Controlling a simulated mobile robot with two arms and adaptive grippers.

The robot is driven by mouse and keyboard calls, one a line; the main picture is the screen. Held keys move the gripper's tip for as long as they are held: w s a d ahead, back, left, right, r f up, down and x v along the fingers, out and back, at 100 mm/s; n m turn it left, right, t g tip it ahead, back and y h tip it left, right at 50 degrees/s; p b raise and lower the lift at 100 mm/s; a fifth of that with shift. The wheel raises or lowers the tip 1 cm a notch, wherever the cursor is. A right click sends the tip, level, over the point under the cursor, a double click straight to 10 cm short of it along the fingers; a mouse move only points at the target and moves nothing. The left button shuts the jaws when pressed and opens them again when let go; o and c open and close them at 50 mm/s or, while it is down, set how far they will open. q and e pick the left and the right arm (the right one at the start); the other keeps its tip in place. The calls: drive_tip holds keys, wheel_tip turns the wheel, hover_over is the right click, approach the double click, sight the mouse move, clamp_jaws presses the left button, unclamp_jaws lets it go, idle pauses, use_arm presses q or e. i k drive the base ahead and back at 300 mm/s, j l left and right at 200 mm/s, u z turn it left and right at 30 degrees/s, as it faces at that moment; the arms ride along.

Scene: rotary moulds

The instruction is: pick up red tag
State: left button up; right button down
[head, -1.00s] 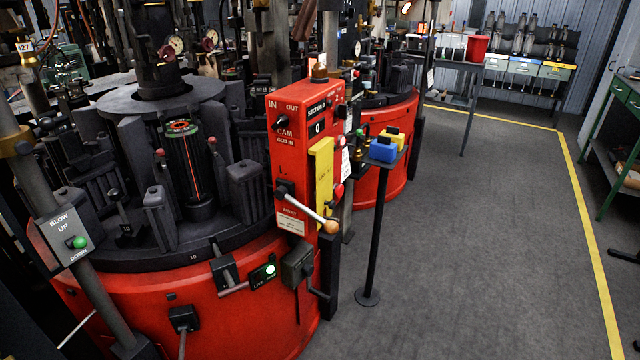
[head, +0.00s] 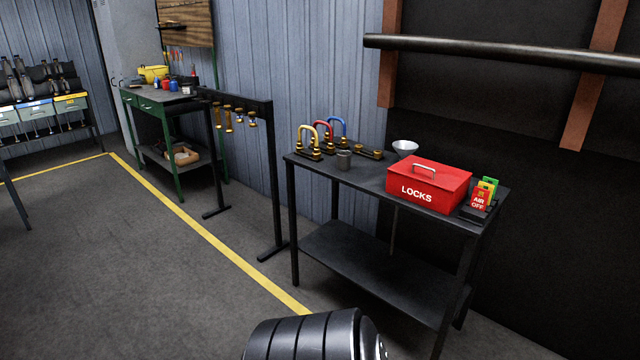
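The red tag (head: 481,199), lettered "AIR OFF", stands upright in a small black holder (head: 477,215) at the right end of a dark table (head: 345,182). Yellow and green tags (head: 489,184) stand just behind it in the same holder. The red tag's lower edge is hidden in the holder. Neither of my grippers is in view.
A red "LOCKS" box (head: 428,188) sits just left of the tags. A dark pipe (head: 500,52) crosses above.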

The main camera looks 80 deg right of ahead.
sight(478, 202)
drive_tip(key=z, duration=3.7)
drive_tip(key=i+l+u, duration=0.2)
drive_tip(key=u, duration=0.25)
drive_tip(key=i+l+u, duration=0.2)
drive_tip(key=l+u, duration=0.25)
drive_tip(key=j, duration=0.1)
